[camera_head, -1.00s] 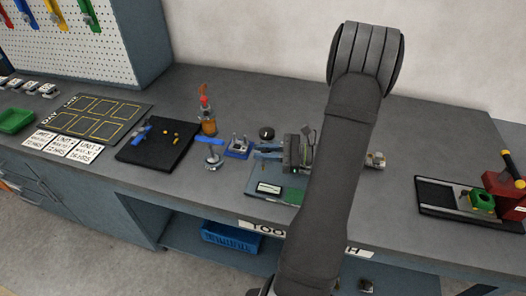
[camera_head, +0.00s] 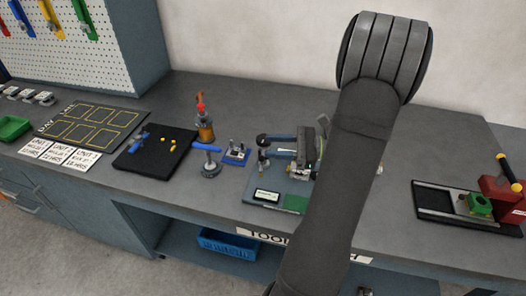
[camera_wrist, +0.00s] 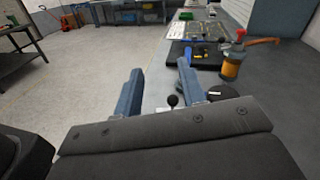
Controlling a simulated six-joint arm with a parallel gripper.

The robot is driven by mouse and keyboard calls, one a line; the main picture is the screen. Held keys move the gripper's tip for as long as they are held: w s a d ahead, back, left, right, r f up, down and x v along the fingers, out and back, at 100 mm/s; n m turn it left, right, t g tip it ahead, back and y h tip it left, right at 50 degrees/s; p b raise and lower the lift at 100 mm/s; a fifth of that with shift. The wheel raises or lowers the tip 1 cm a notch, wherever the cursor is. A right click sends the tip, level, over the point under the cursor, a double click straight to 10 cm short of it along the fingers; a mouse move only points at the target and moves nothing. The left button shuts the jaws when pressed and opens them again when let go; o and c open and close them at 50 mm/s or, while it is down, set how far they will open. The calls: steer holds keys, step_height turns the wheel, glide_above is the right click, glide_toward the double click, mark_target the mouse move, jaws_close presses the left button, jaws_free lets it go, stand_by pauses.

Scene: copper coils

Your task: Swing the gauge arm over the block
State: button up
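My gripper (camera_head: 268,146) is open above the back of a grey-blue fixture plate (camera_head: 253,194) bearing a small display (camera_head: 267,195) and a green pad (camera_head: 296,203). Its two blue fingers point left in the head view. In the wrist view the fingers (camera_wrist: 159,80) stand apart. A small black ball knob (camera_wrist: 172,101) shows between them, and a dark round disc (camera_wrist: 222,93) sits by the right finger. I cannot tell whether either is touched. My arm hides the right side of the fixture. I cannot clearly make out the gauge arm or the block.
A black mat (camera_head: 146,160) lies further left. A black tray (camera_head: 437,206) is at right.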

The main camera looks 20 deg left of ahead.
mark_target(262, 159)
steer(key=s+d+r, duration=0.1)
steer(key=d+r, duration=0.3)
steer(key=d, duration=0.3)
steer(key=shift+s+r, duration=0.15)
steer(key=shift+r, duration=0.05)
steer(key=shift+d, duration=0.1)
